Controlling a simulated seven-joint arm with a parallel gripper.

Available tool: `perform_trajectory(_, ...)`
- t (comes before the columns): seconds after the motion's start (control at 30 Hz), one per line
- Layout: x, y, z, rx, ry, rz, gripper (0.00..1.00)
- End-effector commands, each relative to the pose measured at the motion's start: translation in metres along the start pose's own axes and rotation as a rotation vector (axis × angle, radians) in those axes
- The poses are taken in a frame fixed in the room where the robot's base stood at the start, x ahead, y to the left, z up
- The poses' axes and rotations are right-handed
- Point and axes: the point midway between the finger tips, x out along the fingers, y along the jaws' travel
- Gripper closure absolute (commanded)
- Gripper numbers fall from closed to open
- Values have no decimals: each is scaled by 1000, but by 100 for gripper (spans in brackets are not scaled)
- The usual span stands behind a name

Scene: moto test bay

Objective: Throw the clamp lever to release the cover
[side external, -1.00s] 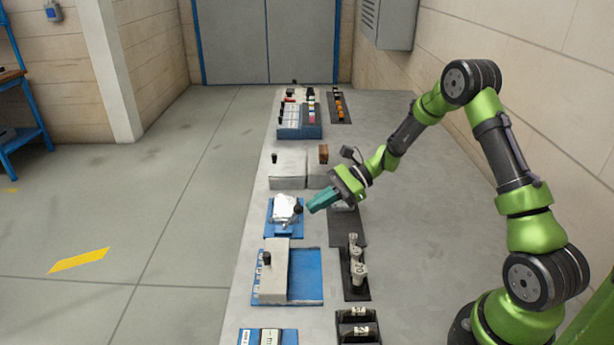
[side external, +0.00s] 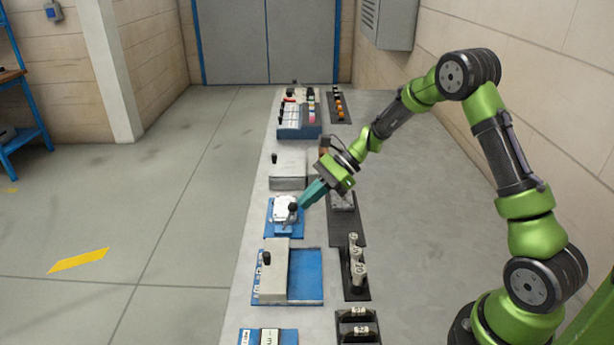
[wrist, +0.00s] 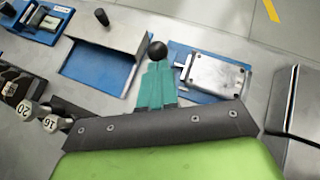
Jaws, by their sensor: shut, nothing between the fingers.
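The clamp lever shows as a black ball knob (side external: 293,207), also seen in the wrist view (wrist: 157,49). It stands at the side of the metal cover (side external: 281,211), which is a silver plate with screws in the wrist view (wrist: 217,75). Both are on a blue base plate (side external: 271,230). My gripper (side external: 303,202) has teal fingers, shut and empty, with the tips right at the knob. In the wrist view the fingers (wrist: 157,68) end just below the knob; contact cannot be told. The lever's arm is mostly hidden.
A grey block on a blue plate (side external: 305,278) with a black knob lies nearer the camera. A grey box (side external: 288,170) stands behind. The bench's right side is clear.

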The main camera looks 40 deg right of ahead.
Motion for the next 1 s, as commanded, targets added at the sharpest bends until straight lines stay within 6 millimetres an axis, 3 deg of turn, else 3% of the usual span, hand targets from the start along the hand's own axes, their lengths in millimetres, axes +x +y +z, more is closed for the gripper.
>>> perform_trajectory(0.3, 14, -14, 28, 84, 266, 100, 100)
perform_trajectory(0.67, 34, -30, 48, 195, 547, 203, 100)
perform_trajectory(1.0, 35, -31, 50, 198, 534, 199, 100)
